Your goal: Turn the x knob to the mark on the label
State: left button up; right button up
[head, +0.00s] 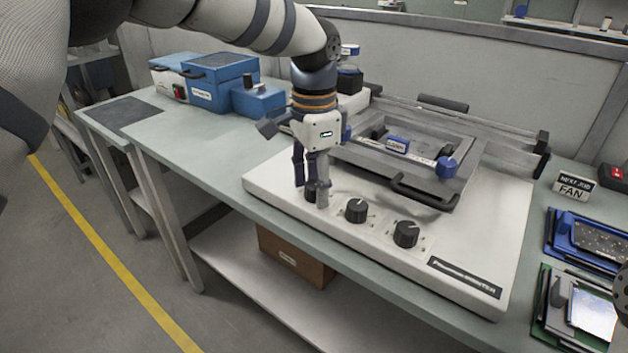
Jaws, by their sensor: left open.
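A white machine panel (380,265) on the workbench carries a row of black knobs with white pointer lines along its front. The middle knob (356,210) and the right knob (406,234) show clearly. The left knob (312,190) is largely hidden by my left gripper (311,196), which points down with its open fingers on either side of that knob. I cannot tell whether the fingers touch it. The knob markings are too small to read, so I cannot tell which is x.
A grey framed fixture with a black handle (424,194) and a blue knob (446,168) stands behind the knobs. A "NEXT JOB FAN" sign (573,187) and trays of parts (590,245) are at right. Blue equipment (219,82) stands at the back left.

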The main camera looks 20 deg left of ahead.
pick_arm(q)
grip_shut()
jog(key=shift+r, duration=0.1)
pick_arm(e)
jog(key=shift+w+r, duration=0.1)
pick_arm(q)
jog(key=shift+n+p, duration=0.35)
jog(key=shift+n, duration=0.75)
jog(key=n, duration=0.2)
jog(key=shift+n+p, duration=0.3)
jog(key=shift+n, duration=0.1)
jog(key=n, duration=0.2)
jog(key=shift+n, duration=0.3)
jog(key=n, duration=0.3)
jog(key=shift+n, duration=0.4)
jog(key=n, duration=0.6)
jog(key=shift+p, duration=0.3)
pick_arm(e)
jog(key=shift+w+r+t, duration=0.5)
jog(key=shift+w+r, duration=0.6)
jog(key=shift+w, duration=0.05)
pick_arm(q)
jog(key=shift+n, duration=0.3)
